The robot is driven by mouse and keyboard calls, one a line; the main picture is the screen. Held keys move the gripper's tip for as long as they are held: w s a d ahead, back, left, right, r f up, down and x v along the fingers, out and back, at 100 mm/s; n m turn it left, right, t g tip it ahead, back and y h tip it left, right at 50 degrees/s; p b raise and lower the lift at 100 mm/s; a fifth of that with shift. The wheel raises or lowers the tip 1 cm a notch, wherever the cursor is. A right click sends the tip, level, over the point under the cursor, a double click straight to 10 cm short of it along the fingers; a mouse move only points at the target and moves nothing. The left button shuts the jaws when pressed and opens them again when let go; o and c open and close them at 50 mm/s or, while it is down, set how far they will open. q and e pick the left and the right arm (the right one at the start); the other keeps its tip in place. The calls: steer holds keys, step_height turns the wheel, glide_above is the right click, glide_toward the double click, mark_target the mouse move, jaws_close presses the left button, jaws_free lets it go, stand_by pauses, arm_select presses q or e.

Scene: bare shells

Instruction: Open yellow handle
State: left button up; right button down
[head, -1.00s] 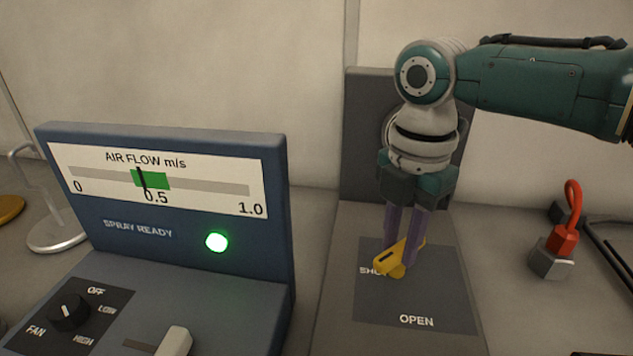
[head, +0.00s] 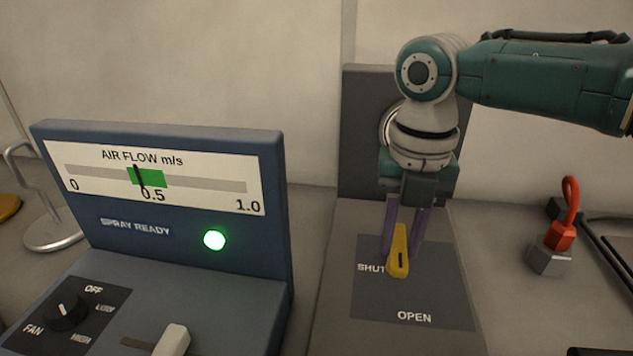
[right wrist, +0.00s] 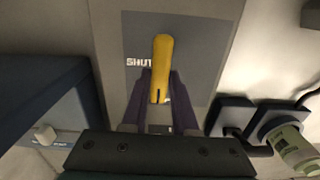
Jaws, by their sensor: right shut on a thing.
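The yellow handle (head: 398,252) is on a dark panel (head: 440,290) marked SHUT at its left and OPEN at its near edge. In the right wrist view the handle (right wrist: 162,65) stands upright in the picture between the fingers (right wrist: 160,95). My left gripper is not in view.
A blue console (head: 180,255) with an air flow gauge, a lit green lamp (head: 214,239) and a fan knob (head: 66,312) stands at the left. A red-looped grey block (head: 551,256) is at the right. A grey upright plate (head: 362,150) stands behind my right gripper.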

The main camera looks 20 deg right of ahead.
mark_target(399, 246)
steer(key=shift+r+n, duration=0.1)
steer(key=shift+n, duration=0.2)
steer(key=c, duration=0.7)
jaws_free()
step_height(399, 246, up, 10)
steer(key=shift+f, duration=0.1)
stand_by(0.3)
